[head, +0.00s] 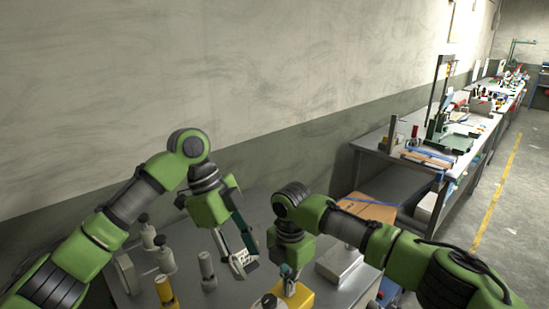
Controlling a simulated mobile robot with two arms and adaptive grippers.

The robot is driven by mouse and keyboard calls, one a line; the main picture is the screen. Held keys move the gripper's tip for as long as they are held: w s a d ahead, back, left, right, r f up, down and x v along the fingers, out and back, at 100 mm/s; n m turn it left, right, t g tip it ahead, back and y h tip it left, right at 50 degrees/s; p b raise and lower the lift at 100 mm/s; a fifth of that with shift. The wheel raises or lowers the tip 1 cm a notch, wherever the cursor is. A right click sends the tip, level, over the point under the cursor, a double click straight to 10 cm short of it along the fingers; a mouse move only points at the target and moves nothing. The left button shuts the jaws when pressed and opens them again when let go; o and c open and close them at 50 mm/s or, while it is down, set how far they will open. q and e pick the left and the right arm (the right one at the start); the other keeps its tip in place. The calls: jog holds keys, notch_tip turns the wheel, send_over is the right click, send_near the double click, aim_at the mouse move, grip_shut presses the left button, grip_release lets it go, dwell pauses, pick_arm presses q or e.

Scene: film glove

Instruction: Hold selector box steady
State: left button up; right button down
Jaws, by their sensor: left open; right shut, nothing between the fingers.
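A yellow box (297,301), which looks like the selector box, sits on the grey bench at the bottom edge of the head view, partly cut off. A dark round knob-like part shows at its left. My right gripper (289,282) points down just over the yellow box. Its fingers are shut with nothing between them; whether they touch the box I cannot tell. My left gripper (236,250) is open, left of the box. Its fingers are either side of a small white piece with dark marks (242,259); I cannot tell if they touch it.
Several cylindrical posts, including a grey one (207,270) and a yellow one (166,292), stand on the bench at left. Another workbench (388,163) stands farther right. The wall (250,80) is behind.

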jog(key=shift+r, duration=2.1)
jog(key=shift+r, duration=0.15)
jog(key=shift+r, duration=1.4)
jog(key=shift+a+r, duration=0.1)
jog(key=shift+r, duration=1.3)
notch_tip(320, 180, up, 12)
